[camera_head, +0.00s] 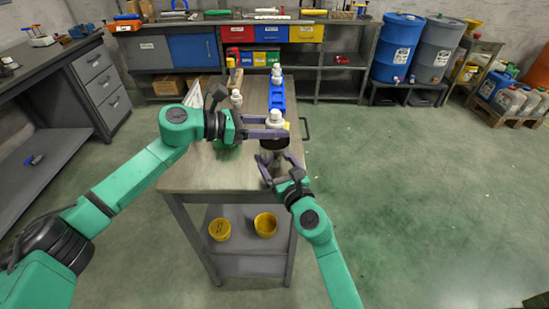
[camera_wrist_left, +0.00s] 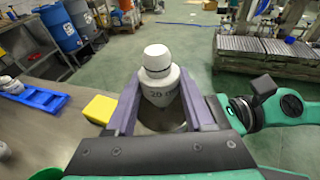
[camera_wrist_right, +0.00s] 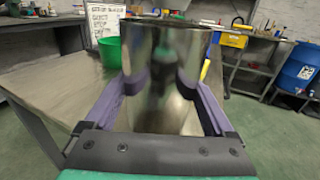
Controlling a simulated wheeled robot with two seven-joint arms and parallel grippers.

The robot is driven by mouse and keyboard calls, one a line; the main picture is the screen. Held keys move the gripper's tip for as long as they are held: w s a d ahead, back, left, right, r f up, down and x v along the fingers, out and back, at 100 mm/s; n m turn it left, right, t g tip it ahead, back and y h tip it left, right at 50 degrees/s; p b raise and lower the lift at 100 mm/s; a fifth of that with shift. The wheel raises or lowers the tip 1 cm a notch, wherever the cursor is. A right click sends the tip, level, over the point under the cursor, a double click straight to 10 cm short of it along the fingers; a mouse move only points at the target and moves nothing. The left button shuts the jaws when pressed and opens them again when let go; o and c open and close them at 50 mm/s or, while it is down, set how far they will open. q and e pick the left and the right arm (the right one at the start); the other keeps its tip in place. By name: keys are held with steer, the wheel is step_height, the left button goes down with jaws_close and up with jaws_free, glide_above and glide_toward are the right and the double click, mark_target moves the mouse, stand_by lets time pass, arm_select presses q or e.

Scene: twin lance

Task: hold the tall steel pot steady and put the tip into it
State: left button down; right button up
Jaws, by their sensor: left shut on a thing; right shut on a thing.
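The tip, a white capped piece with dark lettering (camera_wrist_left: 160,85), is between the two fingers of my left gripper (camera_head: 268,127), which is shut on it. It stands upright over the pot's round mouth; I cannot tell whether its lower end is inside the rim. The tall steel pot (camera_wrist_right: 165,80) is shiny and upright at the table's right side. My right gripper (camera_wrist_right: 162,85) is shut around its wall from the near side. In the head view the pot (camera_head: 270,157) is partly hidden by the grippers.
A blue rack (camera_head: 277,95) with white pieces stands farther back on the table (camera_head: 190,177). Another white piece (camera_head: 236,98) stands left of it. A yellow block (camera_wrist_left: 100,108) and a green container (camera_wrist_right: 110,52) are near the pot. Two yellow round things (camera_head: 265,224) lie on the lower shelf.

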arm_select(q)
steer(key=shift+f, duration=1.5)
arm_select(e)
steer(key=shift+f, duration=0.1)
arm_select(q)
steer(key=shift+s+a+f, duration=0.1)
steer(key=shift+s+f, duration=0.05)
steer(key=shift+f, duration=0.6)
arm_select(e)
steer(key=shift+s, duration=0.15)
arm_select(q)
steer(key=shift+c, duration=1)
jaws_free()
arm_select(e)
steer(key=shift+r, duration=0.25)
arm_select(q)
steer(key=shift+f, duration=0.1)
steer(key=shift+s+a, duration=0.1)
steer(key=shift+a, duration=0.3)
arm_select(e)
steer(key=shift+o, duration=0.2)
steer(key=shift+f, duration=0.15)
arm_select(q)
steer(key=r+v, duration=0.1)
steer(key=v, duration=1)
steer(key=shift+r, duration=0.5)
